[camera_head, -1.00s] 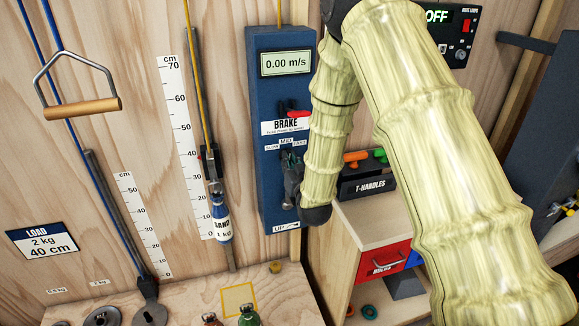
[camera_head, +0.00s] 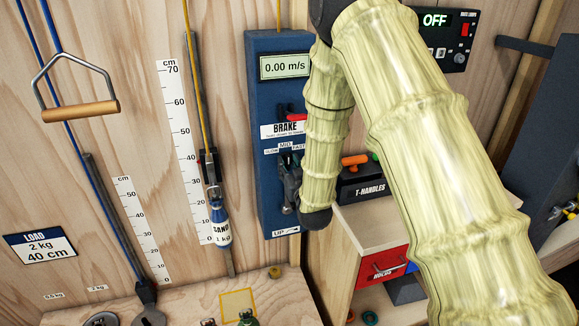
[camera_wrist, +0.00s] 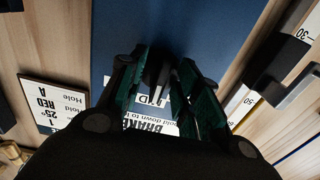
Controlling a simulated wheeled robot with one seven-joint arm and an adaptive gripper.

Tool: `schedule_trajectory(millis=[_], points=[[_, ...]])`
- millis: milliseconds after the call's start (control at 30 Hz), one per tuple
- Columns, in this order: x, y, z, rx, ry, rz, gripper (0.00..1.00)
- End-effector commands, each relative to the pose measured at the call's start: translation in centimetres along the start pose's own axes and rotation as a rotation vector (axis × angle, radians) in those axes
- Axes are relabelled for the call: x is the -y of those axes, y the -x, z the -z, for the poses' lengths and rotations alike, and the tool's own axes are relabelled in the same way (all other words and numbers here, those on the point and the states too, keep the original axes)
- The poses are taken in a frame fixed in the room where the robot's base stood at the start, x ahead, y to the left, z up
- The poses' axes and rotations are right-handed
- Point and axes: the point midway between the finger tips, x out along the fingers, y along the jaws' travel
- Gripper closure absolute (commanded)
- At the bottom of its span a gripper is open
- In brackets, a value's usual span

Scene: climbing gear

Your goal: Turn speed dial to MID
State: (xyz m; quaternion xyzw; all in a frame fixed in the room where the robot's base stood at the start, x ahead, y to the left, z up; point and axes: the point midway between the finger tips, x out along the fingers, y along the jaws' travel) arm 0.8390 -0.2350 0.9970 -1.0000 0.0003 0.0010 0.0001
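The blue panel (camera_head: 268,95) carries a display (camera_head: 286,66) reading 0.00 m/s, and a BRAKE label with a red-handled lever (camera_head: 297,117) above it. SLOW, MID and FAST labels (camera_head: 285,146) sit just above my gripper (camera_head: 289,160), which is at the panel's lower part. In the wrist view, my gripper's teal-padded fingers flank a dark dial with a pale pointer (camera_wrist: 153,74) near the upside-down MID label (camera_wrist: 150,100). The dial is mostly hidden, so its setting and finger contact are unclear.
To the left are a ruler scale (camera_head: 185,140) and a hanging sand weight (camera_head: 219,222). A T-handles box (camera_head: 365,183) stands on a cabinet to the right, close to my arm. A black unit reading OFF (camera_head: 437,20) is at upper right.

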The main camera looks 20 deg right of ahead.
Motion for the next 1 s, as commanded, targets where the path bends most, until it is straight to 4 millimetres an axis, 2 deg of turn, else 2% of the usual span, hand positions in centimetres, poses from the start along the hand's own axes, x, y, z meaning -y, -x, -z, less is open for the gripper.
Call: schedule_trajectory(millis=[233,367,800,1000], points=[[0.0,0.2,0.1,-0.001,0.0,0.001,0.67],[0.0,1.2,0.0,0.001,0.0,0.0,0.67],[0.0,8.8,0.0,0.001,0.0,0.0,0.67],[0.0,11.2,0.0,0.001,-0.001,0.0,0.67]])
